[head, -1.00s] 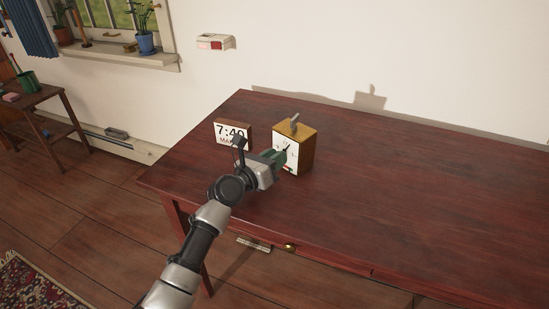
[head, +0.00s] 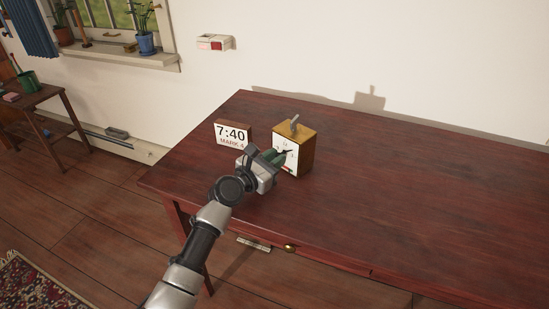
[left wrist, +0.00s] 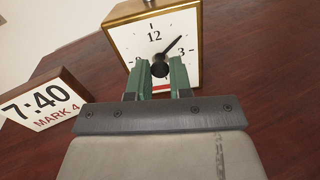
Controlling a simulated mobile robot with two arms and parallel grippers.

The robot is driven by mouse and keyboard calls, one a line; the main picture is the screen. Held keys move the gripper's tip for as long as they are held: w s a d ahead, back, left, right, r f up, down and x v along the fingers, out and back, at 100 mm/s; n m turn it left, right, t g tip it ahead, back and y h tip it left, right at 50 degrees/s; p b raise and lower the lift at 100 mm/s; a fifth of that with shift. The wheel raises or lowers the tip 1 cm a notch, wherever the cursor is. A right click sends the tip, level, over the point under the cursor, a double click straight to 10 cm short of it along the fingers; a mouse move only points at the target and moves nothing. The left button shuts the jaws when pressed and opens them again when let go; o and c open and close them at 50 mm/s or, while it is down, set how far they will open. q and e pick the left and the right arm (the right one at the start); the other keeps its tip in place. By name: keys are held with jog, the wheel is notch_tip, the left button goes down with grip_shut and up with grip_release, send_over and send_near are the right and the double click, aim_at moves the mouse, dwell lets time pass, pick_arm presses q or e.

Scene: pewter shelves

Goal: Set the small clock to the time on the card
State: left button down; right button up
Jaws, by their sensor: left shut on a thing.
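The small clock (head: 308,150) is a wood-and-gold box standing upright on the table, with a white dial and a grey piece on top. In the left wrist view its dial (left wrist: 125,42) shows 12 and 3, and a black hand points up and right between them. The card (head: 231,134) reads 7:40 and MARK 4; it also shows in the left wrist view (left wrist: 42,103). My left gripper (head: 276,157) is at the dial, its green fingers (left wrist: 160,75) shut on the black knob (left wrist: 160,66) at the dial's centre. The fingers hide the lower dial. My right gripper is out of view.
The dark red table (head: 420,200) is clear to the right of the clock. A white wall with a small box (head: 216,42) is behind. A window sill with plants and a side table (head: 40,100) are at the left.

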pick_arm(q)
jog(key=shift+m, duration=1.1)
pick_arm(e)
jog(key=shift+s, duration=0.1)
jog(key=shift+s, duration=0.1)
pick_arm(q)
jog(key=c, duration=1)
grip_release()
jog(key=shift+s, duration=0.1)
jog(key=shift+s+a, duration=0.25)
jog(key=p+v, duration=0.1)
jog(key=v, duration=0.8)
jog(key=shift+p, duration=0.35)
jog(key=shift+s+a, duration=0.3)
jog(key=shift+s, duration=0.1)
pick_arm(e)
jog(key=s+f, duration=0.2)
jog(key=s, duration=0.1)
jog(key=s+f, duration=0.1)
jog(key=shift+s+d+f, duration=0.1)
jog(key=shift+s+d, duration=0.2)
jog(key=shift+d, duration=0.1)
